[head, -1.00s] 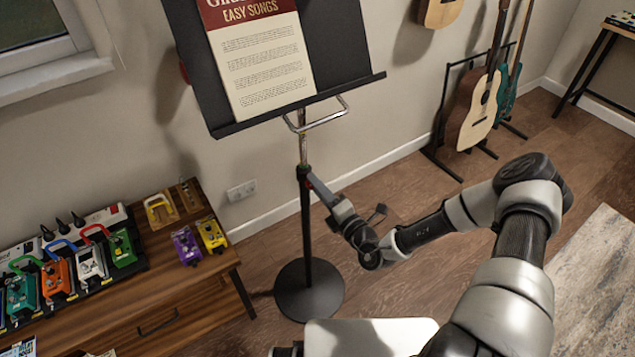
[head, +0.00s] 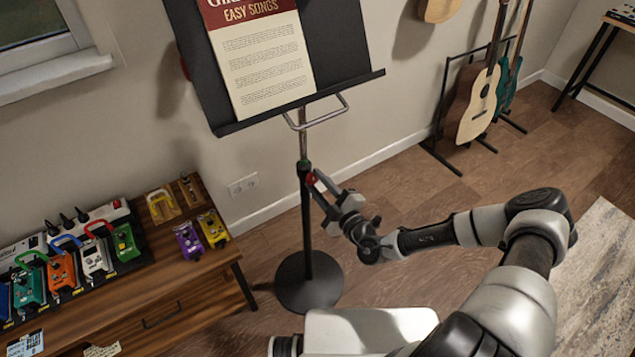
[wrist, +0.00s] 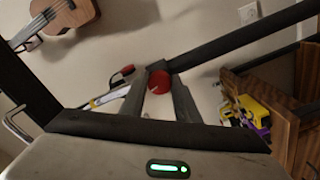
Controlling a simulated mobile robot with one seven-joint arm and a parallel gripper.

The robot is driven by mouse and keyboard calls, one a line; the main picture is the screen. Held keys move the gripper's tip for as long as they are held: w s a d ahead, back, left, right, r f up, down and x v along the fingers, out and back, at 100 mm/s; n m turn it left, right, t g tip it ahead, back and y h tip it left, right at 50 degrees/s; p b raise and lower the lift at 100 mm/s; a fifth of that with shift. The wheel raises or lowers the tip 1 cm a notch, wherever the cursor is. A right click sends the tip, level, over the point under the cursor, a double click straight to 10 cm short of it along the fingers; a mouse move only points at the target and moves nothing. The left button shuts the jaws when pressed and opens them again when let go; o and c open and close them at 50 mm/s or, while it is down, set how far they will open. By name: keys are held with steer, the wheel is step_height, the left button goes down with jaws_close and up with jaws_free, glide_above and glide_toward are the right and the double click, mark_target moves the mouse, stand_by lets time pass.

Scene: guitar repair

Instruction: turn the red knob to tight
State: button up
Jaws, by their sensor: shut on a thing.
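The red knob (head: 310,179) sits on the upright pole of the black music stand (head: 307,225), below the tilted desk. In the wrist view the red knob (wrist: 160,81) shows between the fingertips of my gripper (wrist: 160,88). My gripper (head: 318,184) reaches the pole from the right and is shut on the knob. The fingers hide part of the knob's sides. A small light mark shows on the knob's face in the wrist view.
A wooden bench (head: 170,300) with several colourful pedals stands at the left. Guitars on a rack (head: 448,120) stand at the back right. A songbook (head: 262,62) rests on the stand's desk. The floor right of the stand is open.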

steer(key=shift+m, duration=0.6)
steer(key=o, duration=1)
steer(key=shift+o, duration=0.2)
steer(key=shift+s, duration=0.1)
steer(key=v, duration=1.7)
steer(key=shift+s+d+r, duration=0.1)
steer(key=shift+d, duration=0.05)
